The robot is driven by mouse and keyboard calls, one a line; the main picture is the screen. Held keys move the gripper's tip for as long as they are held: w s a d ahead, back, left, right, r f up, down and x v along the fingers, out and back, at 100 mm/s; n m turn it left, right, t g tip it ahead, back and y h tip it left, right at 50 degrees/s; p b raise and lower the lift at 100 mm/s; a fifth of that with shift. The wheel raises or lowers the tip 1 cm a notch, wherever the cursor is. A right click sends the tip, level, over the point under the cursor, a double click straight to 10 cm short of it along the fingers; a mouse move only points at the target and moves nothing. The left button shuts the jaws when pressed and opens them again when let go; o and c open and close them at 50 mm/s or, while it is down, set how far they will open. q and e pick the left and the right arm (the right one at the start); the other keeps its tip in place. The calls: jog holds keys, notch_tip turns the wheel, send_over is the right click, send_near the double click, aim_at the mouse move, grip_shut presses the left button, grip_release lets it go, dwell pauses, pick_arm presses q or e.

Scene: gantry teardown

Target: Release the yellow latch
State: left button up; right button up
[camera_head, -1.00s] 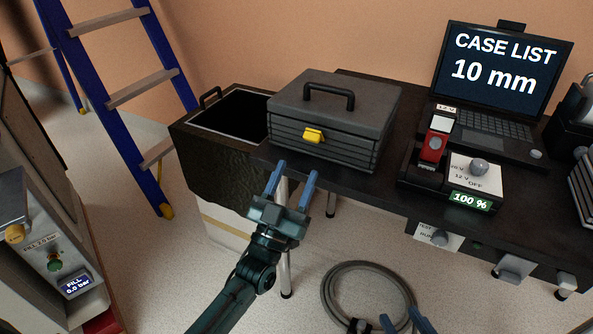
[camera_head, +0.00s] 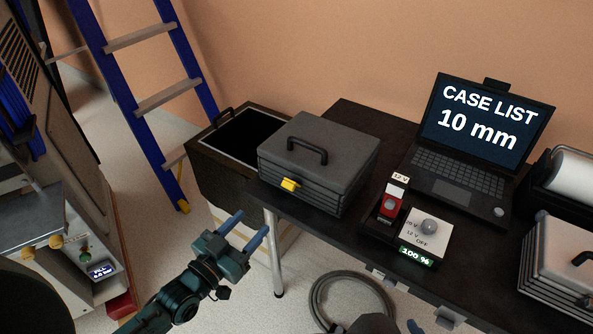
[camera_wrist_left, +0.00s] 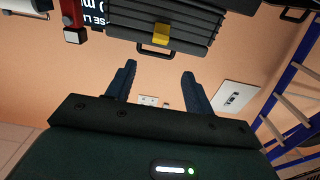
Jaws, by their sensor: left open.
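The yellow latch (camera_head: 290,185) is on the front face of a closed dark grey case (camera_head: 322,160) with a black top handle, standing at the left end of the black table. My left gripper (camera_head: 252,228) is open and empty, in front of and below the latch, apart from it. In the left wrist view the latch (camera_wrist_left: 162,36) shows beyond and between the two blue fingers (camera_wrist_left: 160,82), on the case's ribbed front. Of my right gripper only a blue fingertip (camera_head: 416,326) shows at the bottom edge of the head view.
An open dark bin (camera_head: 200,170) stands left of the case, with a blue ladder (camera_head: 150,105) behind it. A charger with a red battery (camera_head: 391,205) and a laptop (camera_head: 478,150) are right of the case. A coiled hose (camera_head: 345,300) lies on the floor.

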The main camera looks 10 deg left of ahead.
aim_at(287, 185)
pick_arm(q)
jog(key=x, duration=1.2)
jog(key=shift+w+d+f, duration=0.1)
jog(key=shift+w, duration=0.25)
